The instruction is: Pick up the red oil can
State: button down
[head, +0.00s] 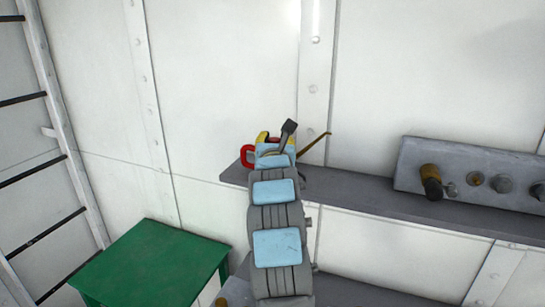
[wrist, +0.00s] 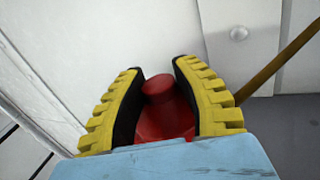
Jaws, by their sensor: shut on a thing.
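The red oil can (wrist: 165,112) is between the yellow-and-black fingers of my gripper (wrist: 158,92) in the wrist view, and the gripper is shut on it. Its red handle (head: 248,156) shows left of my gripper (head: 268,138) in the head view. Its thin brass spout (head: 316,146) sticks out to the right. My arm hides most of the can's body in the head view. I cannot tell whether the can touches the grey shelf (head: 350,185).
A grey panel with a brass valve (head: 431,178) and several knobs stands on the shelf at right. A green table (head: 155,268) is at lower left. A ladder (head: 62,158) stands at far left. The white riveted wall is close behind the can.

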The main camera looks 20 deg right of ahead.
aim_at(275, 139)
jog(key=shift+f, duration=0.2)
notch_tip(275, 139, up, 7)
jog(key=shift+r+b, duration=0.1)
jog(key=shift+b, duration=1)
jog(key=shift+r+p, duration=0.7)
jog(key=shift+r, duration=0.75)
jog(key=c, duration=1.7)
grip_release()
grip_shut()
jog(key=shift+s+f, duration=0.1)
